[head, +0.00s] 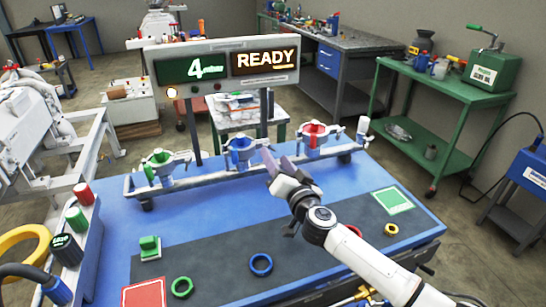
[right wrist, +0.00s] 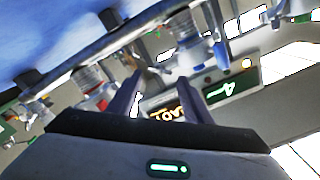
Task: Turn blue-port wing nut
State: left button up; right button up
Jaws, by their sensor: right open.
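The blue port (head: 239,153) is the middle one of three clamp-like ports on a grey rail. Its blue wing-nut part sits upright at the top of the port in the head view. My right gripper (head: 279,160) is open and empty, just right of the blue port and left of the red port (head: 313,136), apart from both. In the right wrist view the two fingers (right wrist: 160,95) are spread, with a red-marked port (right wrist: 92,88) left of them. My left gripper is not in view.
A green port (head: 160,165) stands at the rail's left. A sign (head: 222,67) reading "READY" stands behind the rail. Blue (head: 261,264), green (head: 182,286) and yellow (head: 391,229) rings lie on the dark mat. The blue tabletop before the rail is mostly clear.

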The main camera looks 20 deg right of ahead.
aim_at(270, 149)
jog(key=shift+w+b, duration=0.35)
jog(key=shift+w, duration=1.25)
jog(key=shift+c, duration=0.2)
jog(key=c, duration=0.7)
jog(key=shift+c, duration=0.2)
